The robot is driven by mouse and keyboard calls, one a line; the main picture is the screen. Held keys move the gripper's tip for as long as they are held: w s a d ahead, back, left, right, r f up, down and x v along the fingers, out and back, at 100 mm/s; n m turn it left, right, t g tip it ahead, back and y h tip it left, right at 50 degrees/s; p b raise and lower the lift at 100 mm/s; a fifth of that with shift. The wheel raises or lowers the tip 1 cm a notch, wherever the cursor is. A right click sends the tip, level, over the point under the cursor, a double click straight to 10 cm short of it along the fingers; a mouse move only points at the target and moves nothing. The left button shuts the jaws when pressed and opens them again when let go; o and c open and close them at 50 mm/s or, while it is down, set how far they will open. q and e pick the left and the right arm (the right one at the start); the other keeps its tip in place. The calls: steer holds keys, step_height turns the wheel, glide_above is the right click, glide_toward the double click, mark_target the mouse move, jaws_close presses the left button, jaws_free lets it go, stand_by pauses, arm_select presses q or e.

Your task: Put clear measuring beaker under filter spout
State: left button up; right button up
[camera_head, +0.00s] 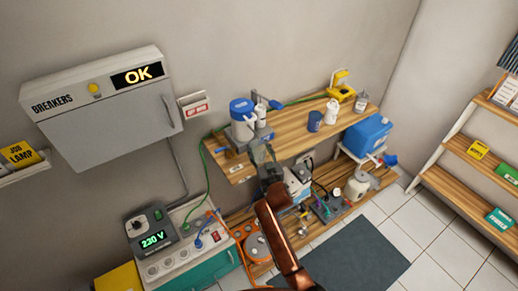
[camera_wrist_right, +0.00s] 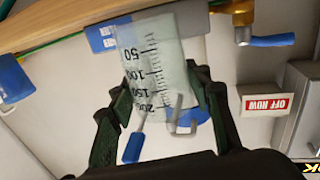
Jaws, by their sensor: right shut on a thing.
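The clear measuring beaker (camera_wrist_right: 152,70) is between the fingers of my right gripper (camera_wrist_right: 160,105) in the right wrist view, with dark printed volume marks facing the camera. In the head view the beaker (camera_head: 262,152) is at the front edge of the wooden bench, and my right gripper (camera_head: 268,172) is shut on it. The likely filter, a white canister with a blue lid (camera_head: 242,108), stands on the bench behind the beaker. A brass tap with a blue lever (camera_wrist_right: 243,14) shows beside the beaker in the wrist view; I cannot tell if it is the filter spout. My left gripper is out of view.
The upper bench (camera_head: 295,130) holds a blue cup (camera_head: 315,120), a white bottle (camera_head: 331,112) and a yellow device (camera_head: 341,93). A crowded lower shelf is below. The breaker box (camera_head: 110,115) is on the left wall.

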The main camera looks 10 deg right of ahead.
steer(key=shift+f, duration=0.55)
stand_by(0.4)
steer(key=o, duration=1.1)
steer(key=s, duration=0.8)
steer(key=s+d, duration=0.1)
steer(key=s, duration=0.3)
